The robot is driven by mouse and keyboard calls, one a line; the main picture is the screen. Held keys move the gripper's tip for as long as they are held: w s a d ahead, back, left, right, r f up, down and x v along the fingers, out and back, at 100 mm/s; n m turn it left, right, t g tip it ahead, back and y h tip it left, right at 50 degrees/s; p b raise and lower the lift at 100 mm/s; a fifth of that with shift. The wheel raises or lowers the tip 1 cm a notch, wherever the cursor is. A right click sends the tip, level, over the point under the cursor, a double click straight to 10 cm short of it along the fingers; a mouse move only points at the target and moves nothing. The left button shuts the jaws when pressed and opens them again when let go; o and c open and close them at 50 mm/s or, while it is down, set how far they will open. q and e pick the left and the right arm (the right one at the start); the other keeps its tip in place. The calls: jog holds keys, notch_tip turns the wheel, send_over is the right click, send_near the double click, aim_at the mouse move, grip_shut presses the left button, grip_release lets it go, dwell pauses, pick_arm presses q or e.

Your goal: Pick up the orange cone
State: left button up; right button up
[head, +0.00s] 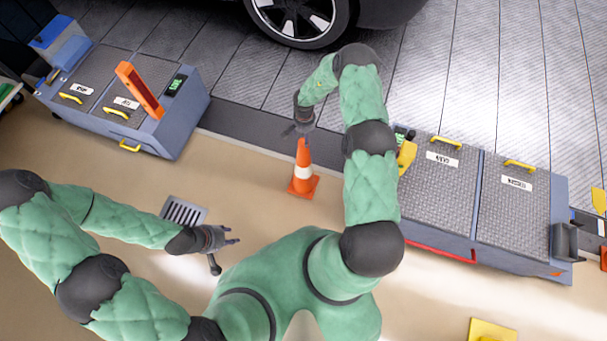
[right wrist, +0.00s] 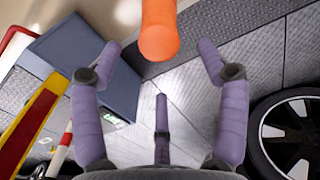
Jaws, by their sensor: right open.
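The orange cone (head: 303,172) with a white band stands upright on the beige floor near the middle of the head view. My right gripper (head: 298,130) is right above its tip, fingers pointing down. In the right wrist view the cone's orange upper part (right wrist: 158,35) shows at the top, between the spread purple fingertips and clear of both. That gripper (right wrist: 160,48) is open and holds nothing. My left gripper (head: 226,250) is open and empty, low on the left of the cone, near the floor grate.
A grey cart (head: 185,130) with yellow handles and an upright orange piece (head: 139,90) stands left of the cone. Another cart (head: 430,220) stands close on the right, beside my right arm. A car wheel (head: 298,18) is behind. A floor grate (head: 184,212) lies front left.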

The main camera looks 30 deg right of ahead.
aim_at(303, 146)
notch_tip(303, 146, down, 4)
jog(key=shift+f+b, duration=0.1)
jog(key=shift+b, duration=0.55)
jog(key=f+b, duration=0.2)
jog(key=f, duration=0.3)
jog(key=shift+a+b, duration=0.2)
jog(key=shift+b, duration=0.1)
jog(key=shift+s+r, duration=0.1)
grip_shut()
jog(key=shift+r, duration=0.15)
